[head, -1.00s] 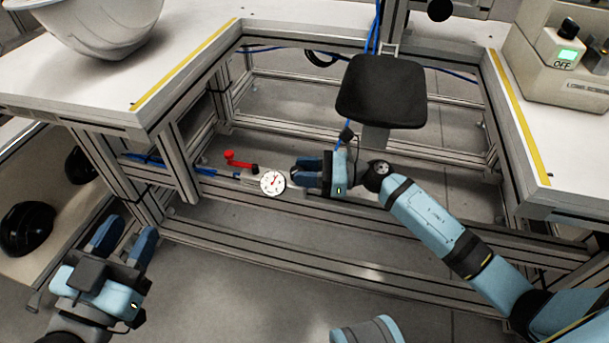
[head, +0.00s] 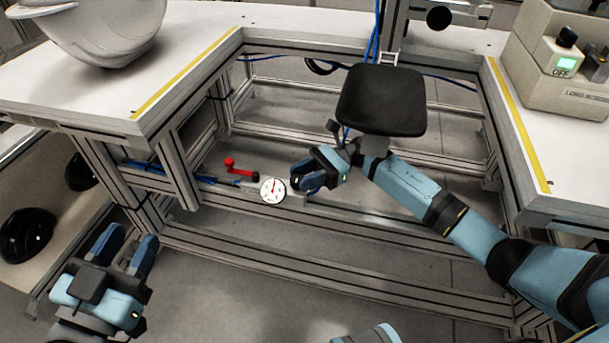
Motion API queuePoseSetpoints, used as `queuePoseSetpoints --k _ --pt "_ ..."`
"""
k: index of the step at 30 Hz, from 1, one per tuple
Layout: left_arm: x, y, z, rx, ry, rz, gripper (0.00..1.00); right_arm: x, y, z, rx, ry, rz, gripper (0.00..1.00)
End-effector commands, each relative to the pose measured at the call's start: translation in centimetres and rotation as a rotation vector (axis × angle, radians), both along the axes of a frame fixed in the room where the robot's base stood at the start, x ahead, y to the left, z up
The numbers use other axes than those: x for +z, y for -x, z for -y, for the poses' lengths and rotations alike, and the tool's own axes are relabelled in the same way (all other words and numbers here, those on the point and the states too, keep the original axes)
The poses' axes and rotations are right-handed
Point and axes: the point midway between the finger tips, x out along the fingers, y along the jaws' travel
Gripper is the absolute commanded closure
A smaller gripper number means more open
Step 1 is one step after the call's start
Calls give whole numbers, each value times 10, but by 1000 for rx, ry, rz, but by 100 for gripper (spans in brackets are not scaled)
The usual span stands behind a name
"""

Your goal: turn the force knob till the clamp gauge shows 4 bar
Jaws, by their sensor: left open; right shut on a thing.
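The clamp gauge (head: 272,190) is a small round white dial on the lower rail under the bench. Its red needle now points about straight up; the numbers are too small to read. My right gripper (head: 300,183) is just right of the gauge, its fingers shut on what is likely the force knob, which the fingers hide. My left gripper (head: 124,240) is open and empty at the lower left, well away from the gauge.
A red-handled lever (head: 240,168) with blue hoses sits left of the gauge. A black padded seat (head: 382,100) stands above my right wrist. A grey shell (head: 100,30) and a control box (head: 560,65) showing OFF rest on the bench. Black helmets lie at the left.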

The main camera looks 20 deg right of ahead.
Motion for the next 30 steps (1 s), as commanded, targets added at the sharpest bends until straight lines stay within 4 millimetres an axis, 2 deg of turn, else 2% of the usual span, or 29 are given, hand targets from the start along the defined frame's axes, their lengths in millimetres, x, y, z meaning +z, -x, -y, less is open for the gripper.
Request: queuePoseSetpoints --k 12,13,16,25,30 --pt "-2 1 -2 -4 -17 1 57 0 0 0 8 0 0 88" --pt "-2 1 -2 -4 -17 1 57 0 0 0 8 0 0 62" --pt "-2 1 -2 -4 -16 1 57 0 0 0 7 0 0 39" --pt "0 1 -1 -2 -7 2 57 0 0 1 6 0 0 39" --pt "1 1 0 0 0 2 57 0 -4 20 5 2 -1 39"
